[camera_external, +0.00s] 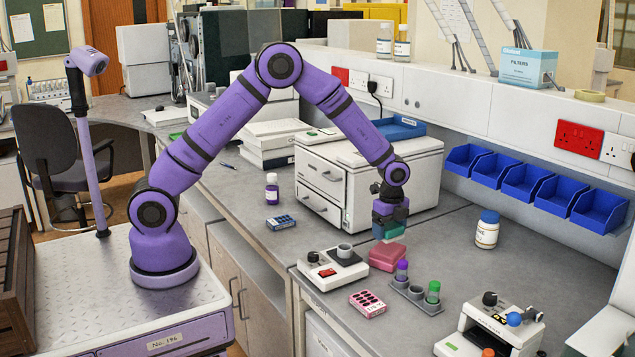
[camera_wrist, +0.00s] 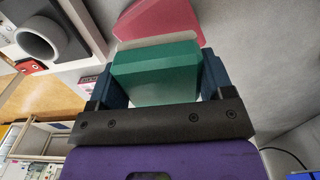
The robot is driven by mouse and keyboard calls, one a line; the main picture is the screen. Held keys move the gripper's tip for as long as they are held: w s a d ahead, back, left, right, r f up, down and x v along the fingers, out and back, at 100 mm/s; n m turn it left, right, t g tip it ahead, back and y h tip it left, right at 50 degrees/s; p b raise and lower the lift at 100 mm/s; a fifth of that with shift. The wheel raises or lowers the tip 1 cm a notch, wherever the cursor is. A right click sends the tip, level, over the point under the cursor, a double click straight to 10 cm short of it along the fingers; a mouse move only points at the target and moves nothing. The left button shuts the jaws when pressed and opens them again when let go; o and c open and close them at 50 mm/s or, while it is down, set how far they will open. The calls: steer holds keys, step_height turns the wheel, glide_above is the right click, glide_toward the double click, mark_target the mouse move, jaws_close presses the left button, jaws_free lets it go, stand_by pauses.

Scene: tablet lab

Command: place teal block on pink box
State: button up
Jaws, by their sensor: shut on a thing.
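My gripper (camera_external: 389,221) is shut on the teal block (camera_external: 395,232). In the wrist view the block (camera_wrist: 155,73) sits between the two dark blue fingers of my gripper (camera_wrist: 158,82). The pink box (camera_external: 387,258) stands on the grey bench, just below the block in the external view. In the wrist view the pink box (camera_wrist: 172,20) shows past the block's far edge, partly covered by it. A pale strip shows between block and box there. Whether the block touches the box is hard to tell.
A white stirrer-like device (camera_external: 332,268) stands left of the box. A grey rack (camera_external: 416,294) with purple- and green-capped tubes is in front. A pink patterned pack (camera_external: 368,303) lies nearby. A white drawer unit (camera_external: 335,185) stands behind, and a white bottle (camera_external: 487,230) to the right.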

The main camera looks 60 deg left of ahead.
steer(key=shift+f, duration=1.7)
steer(key=shift+f, duration=0.1)
steer(key=o, duration=0.9)
steer(key=shift+o, duration=0.2)
